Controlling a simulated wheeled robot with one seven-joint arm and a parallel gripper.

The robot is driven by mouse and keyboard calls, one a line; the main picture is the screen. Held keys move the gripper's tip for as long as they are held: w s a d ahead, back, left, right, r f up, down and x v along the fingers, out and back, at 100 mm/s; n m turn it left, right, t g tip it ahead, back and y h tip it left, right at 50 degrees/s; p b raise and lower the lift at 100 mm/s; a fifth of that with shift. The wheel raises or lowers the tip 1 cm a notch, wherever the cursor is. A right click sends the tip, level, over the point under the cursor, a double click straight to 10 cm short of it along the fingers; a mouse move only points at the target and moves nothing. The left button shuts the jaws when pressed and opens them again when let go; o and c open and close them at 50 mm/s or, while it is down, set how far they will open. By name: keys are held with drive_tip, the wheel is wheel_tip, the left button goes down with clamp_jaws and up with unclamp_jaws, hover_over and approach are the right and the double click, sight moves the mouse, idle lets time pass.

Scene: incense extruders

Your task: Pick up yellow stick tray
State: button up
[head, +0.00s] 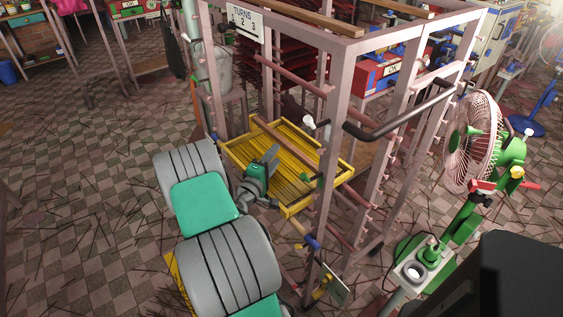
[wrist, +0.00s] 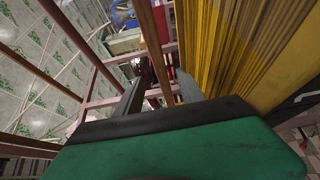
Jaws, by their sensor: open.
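The yellow stick tray (head: 318,160) lies inside the pinkish metal rack, with thin sticks lined up in it. In the wrist view the tray (wrist: 222,45) fills the upper right, close to the camera. My gripper (head: 268,157) is over the tray's left part in the head view. In the wrist view its two dark fingers (wrist: 160,92) are spread apart, with a brown rail of the rack crossing between them. The tray is to the right of the right finger there. Whether a finger touches the tray, I cannot tell.
The rack's posts (head: 329,130) and rungs stand close around the tray. A black handle bar (head: 400,118) sticks out at the rack's right. A pink-caged fan (head: 470,140) stands to the right. The tiled floor (head: 90,200) at left is open, littered with sticks.

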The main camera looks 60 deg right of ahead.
sight(282, 144)
drive_tip(key=d+p, duration=0.1)
drive_tip(key=d, duration=0.5)
drive_tip(key=shift+w+d, duration=0.15)
drive_tip(key=shift+d, duration=0.25)
clamp_jaws()
drive_tip(key=shift+w, duration=0.1)
idle(0.8)
